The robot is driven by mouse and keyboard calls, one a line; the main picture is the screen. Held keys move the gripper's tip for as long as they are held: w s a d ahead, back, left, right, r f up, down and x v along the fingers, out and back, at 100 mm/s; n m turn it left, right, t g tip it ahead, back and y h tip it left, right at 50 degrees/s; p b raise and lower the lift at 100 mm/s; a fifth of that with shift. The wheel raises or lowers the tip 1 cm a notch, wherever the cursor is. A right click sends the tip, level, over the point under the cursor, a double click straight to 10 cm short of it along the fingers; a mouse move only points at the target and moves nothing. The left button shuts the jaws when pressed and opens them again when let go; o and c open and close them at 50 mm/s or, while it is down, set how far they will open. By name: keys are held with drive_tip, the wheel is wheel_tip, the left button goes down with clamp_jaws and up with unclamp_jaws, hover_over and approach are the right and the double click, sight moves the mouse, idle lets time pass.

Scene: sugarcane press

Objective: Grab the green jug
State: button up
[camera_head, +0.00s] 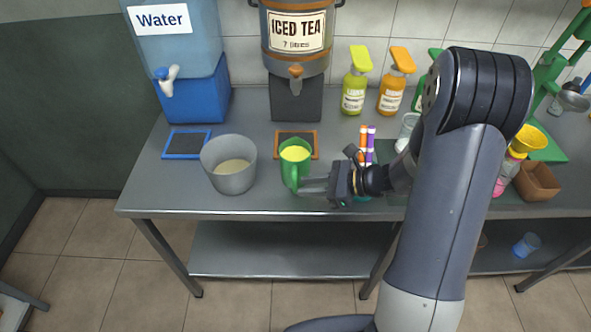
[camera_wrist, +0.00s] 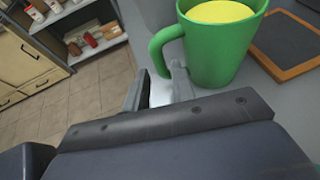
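The green jug (camera_head: 294,163) stands upright on the grey metal table and holds yellow liquid. Its handle faces the front in the head view. In the wrist view the jug (camera_wrist: 222,45) fills the top right, with its handle (camera_wrist: 158,52) on its left side. My gripper (camera_head: 308,187) is at table height, just right of the handle in the head view. In the wrist view my gripper (camera_wrist: 160,82) has its fingers apart, with the handle's lower part at the gap between their tips. I cannot tell whether either finger touches it.
A grey bucket (camera_head: 229,166) stands close left of the jug. An orange-framed mat (camera_head: 310,139) lies behind the jug, below the iced tea dispenser (camera_head: 296,45). Orange and purple markers (camera_head: 367,141) stand to the right, beyond my wrist. The table's front edge is near.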

drive_tip(key=shift+p+x, duration=0.3)
drive_tip(key=shift+x, duration=2.9)
drive_tip(key=shift+d+f, duration=0.1)
clamp_jaws()
